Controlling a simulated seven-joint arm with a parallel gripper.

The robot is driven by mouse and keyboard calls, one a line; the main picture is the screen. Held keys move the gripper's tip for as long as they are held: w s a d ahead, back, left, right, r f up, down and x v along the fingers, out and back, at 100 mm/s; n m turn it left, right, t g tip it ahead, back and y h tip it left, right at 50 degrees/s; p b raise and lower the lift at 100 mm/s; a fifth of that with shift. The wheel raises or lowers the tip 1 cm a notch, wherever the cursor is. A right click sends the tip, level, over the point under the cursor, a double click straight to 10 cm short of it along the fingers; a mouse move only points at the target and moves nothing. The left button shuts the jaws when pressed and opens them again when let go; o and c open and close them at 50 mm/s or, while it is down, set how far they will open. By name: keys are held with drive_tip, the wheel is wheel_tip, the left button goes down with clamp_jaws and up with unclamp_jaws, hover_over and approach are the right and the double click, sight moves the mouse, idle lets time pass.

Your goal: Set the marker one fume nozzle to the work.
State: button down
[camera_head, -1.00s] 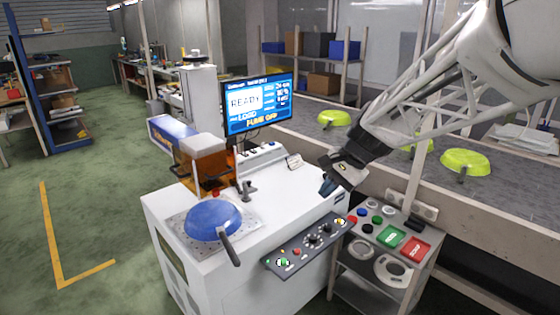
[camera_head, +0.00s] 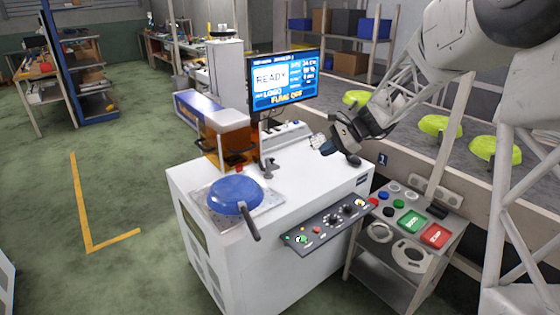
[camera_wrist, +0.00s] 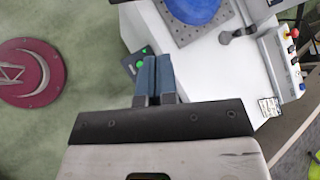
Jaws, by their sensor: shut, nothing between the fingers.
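Marker one's white cabinet (camera_head: 290,220) stands in the middle of the head view, with an orange-windowed housing (camera_head: 228,140) on top. A small dark grey fume nozzle (camera_head: 268,168) stands on its top, behind and right of a blue pan (camera_head: 236,195). The pan lies upside down on a perforated plate (camera_head: 210,221). The nozzle also shows in the wrist view (camera_wrist: 238,34), right of the pan (camera_wrist: 194,8). My gripper (camera_head: 318,145) is shut and empty above the cabinet's right side, apart from the nozzle. Its blue-grey fingers (camera_wrist: 157,72) touch in the wrist view.
A screen (camera_head: 285,80) reads READY and FUME OFF behind the nozzle. A button panel (camera_head: 328,226) lines the cabinet's front edge. A small stand (camera_head: 405,240) with colored buttons is at right. Lime pans (camera_head: 440,127) sit on the conveyor (camera_head: 400,140) behind.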

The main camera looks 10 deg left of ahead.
sight(271, 162)
drive_tip(key=w+a+f+m+t+y, duration=0.1)
drive_tip(key=w+f+m, duration=0.3)
drive_tip(key=w+f, duration=0.5)
drive_tip(key=w+a+f+m+t+y, duration=0.1)
drive_tip(key=w+a+f+m+y, duration=0.2)
drive_tip(key=w+f, duration=0.6)
drive_tip(key=w+m+y, duration=0.1)
drive_tip(key=w, duration=0.6)
drive_tip(key=shift+a+f+t, duration=0.15)
drive_tip(key=shift+f+t, duration=0.05)
drive_tip(key=shift+t, duration=0.2)
drive_tip(key=x, duration=1.4)
drive_tip(key=shift+r, duration=0.25)
drive_tip(key=shift+s, duration=0.1)
